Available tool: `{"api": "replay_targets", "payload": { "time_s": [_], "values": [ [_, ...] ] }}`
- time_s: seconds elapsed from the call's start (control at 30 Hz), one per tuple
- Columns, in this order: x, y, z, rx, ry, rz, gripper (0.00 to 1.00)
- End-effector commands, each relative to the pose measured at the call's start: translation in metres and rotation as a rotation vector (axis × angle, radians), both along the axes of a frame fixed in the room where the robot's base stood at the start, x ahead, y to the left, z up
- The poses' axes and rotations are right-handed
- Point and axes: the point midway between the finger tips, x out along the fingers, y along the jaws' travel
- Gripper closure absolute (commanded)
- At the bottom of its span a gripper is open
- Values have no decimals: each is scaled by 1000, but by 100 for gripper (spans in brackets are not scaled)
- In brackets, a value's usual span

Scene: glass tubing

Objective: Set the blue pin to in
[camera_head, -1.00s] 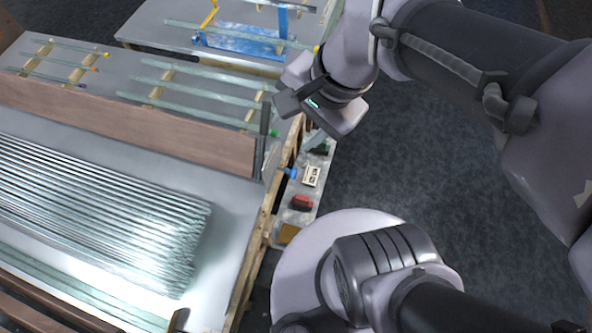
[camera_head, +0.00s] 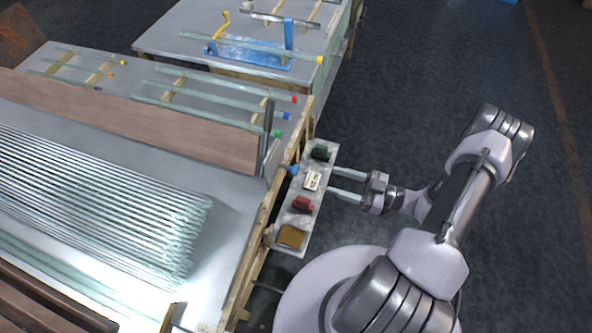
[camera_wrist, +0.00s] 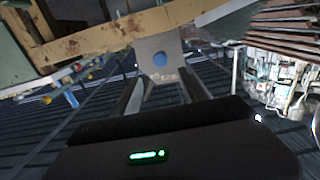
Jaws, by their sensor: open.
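The blue pin (camera_head: 292,169) sticks out beside the table's right edge, next to a white label on a narrow grey panel (camera_head: 297,217). In the wrist view the blue pin (camera_wrist: 160,60) is a round blue end on a pale plate, straight ahead of the fingers. My gripper (camera_head: 331,180) is open, its two long pale fingers pointing left toward the panel. In the wrist view my gripper (camera_wrist: 163,76) has an empty gap between its fingers, roughly in line with the pin. The fingers look apart from the pin; the exact distance cannot be told.
The panel also carries a green part (camera_head: 320,152), a red part (camera_head: 303,204) and an amber block (camera_head: 291,237). A wooden frame (camera_head: 262,215) edges the table. Glass tubes (camera_head: 100,205) lie left. A blue stand (camera_head: 250,52) stands behind. The floor right is clear.

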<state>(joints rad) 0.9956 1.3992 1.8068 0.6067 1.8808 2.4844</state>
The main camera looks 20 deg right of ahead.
Motion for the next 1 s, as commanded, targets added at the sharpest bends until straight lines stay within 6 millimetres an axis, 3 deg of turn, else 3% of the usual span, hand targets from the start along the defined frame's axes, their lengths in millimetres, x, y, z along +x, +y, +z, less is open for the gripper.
{"api": "replay_targets", "payload": {
  "time_s": [0.2, 0.4, 0.6, 0.83, 0.87, 1.0],
  "values": [
    [38, 56, -3, -2, -1, 8, 49],
    [64, 90, -2, -3, -2, 5, 49],
    [73, 103, -1, -3, -1, 4, 49],
    [74, 103, 0, -4, -2, 3, 49],
    [74, 103, 0, -4, -2, 3, 51],
    [74, 103, 0, -4, -2, 3, 79]
  ]
}}
